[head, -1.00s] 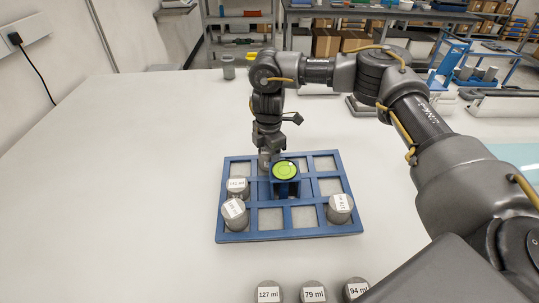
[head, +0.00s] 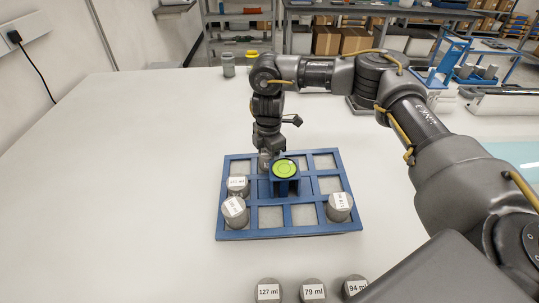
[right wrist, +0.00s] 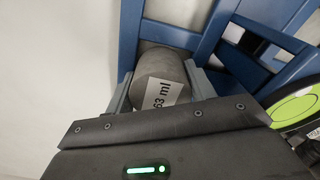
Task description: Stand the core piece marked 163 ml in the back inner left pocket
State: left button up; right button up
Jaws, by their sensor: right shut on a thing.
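The core piece marked 163 ml (right wrist: 160,72) is a grey cylinder with a white label, and the label's first digit is hidden in the right wrist view. My right gripper (right wrist: 163,92) is shut on it, one finger on each side. In the head view my right gripper (head: 268,150) points down over the back of the blue rack (head: 290,234), at the inner left pocket. The piece (head: 264,161) shows below the fingers, looking upright; how deep it sits in the pocket I cannot tell. My left gripper is not in view.
A blue stand with a green disc (head: 285,169) rises mid-rack, close to the gripper. Two labelled cores (head: 237,184) (head: 234,211) stand at the rack's left, one (head: 340,207) at its front right. Cores marked 127 ml (head: 268,291), 79 ml (head: 313,291) and 94 ml (head: 356,286) stand in front.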

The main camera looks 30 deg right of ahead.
jog(key=o, duration=1.3)
jog(key=shift+r, duration=0.15)
jog(key=shift+r+p, duration=2.4)
jog(key=shift+p, duration=0.4)
